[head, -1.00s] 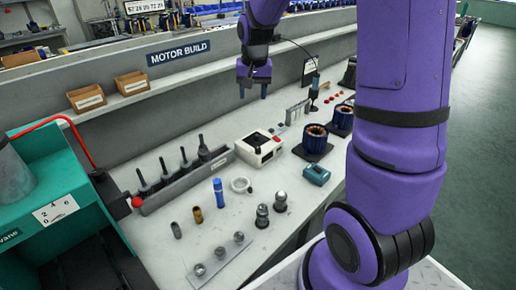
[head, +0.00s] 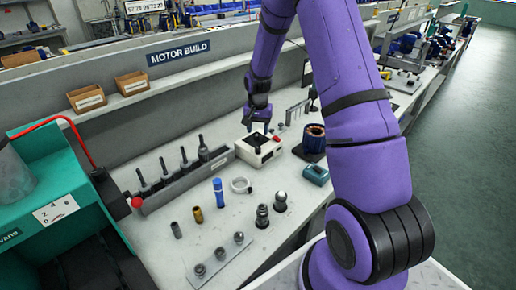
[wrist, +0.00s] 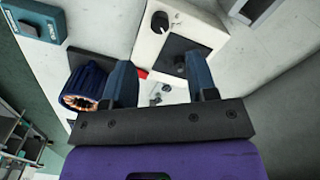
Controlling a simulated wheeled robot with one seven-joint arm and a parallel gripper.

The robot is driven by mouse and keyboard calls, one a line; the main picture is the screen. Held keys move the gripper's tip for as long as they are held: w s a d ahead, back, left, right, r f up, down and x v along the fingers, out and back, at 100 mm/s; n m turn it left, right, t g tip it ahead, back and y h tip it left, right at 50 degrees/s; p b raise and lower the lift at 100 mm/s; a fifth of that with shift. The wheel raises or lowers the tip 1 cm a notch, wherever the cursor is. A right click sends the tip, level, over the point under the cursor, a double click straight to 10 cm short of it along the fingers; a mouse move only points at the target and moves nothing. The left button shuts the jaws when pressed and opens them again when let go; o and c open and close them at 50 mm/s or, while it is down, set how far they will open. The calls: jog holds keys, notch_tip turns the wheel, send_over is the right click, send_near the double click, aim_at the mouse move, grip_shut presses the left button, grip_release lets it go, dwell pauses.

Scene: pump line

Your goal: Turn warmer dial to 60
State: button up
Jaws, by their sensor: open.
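The warmer is a white box (head: 259,149) with a dark plate on top, standing on the bench; it also fills the upper middle of the wrist view (wrist: 150,50). Its dial, a round black knob (wrist: 160,21), shows near the top of the wrist view with a pale mark on it. The numbers around it are too small to read. My gripper (head: 259,128) is over the back of the warmer in the head view. In the wrist view my gripper (wrist: 161,75) is open and empty, its fingers apart from the dial.
A blue stator with copper windings (head: 314,141) stands right of the warmer, close to one finger in the wrist view (wrist: 87,86). A teal box (head: 316,174) lies in front of it. A grey tool rack (head: 185,180) stands left. Small metal parts stand in front.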

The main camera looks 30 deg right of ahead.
aim_at(258, 149)
notch_tip(258, 149, down, 9)
jog(key=shift+f, duration=0.1)
dwell(0.3)
jog(key=c, duration=0.9)
jog(key=shift+c, duration=0.2)
jog(key=shift+n, duration=0.4)
jog(key=n, duration=1.3)
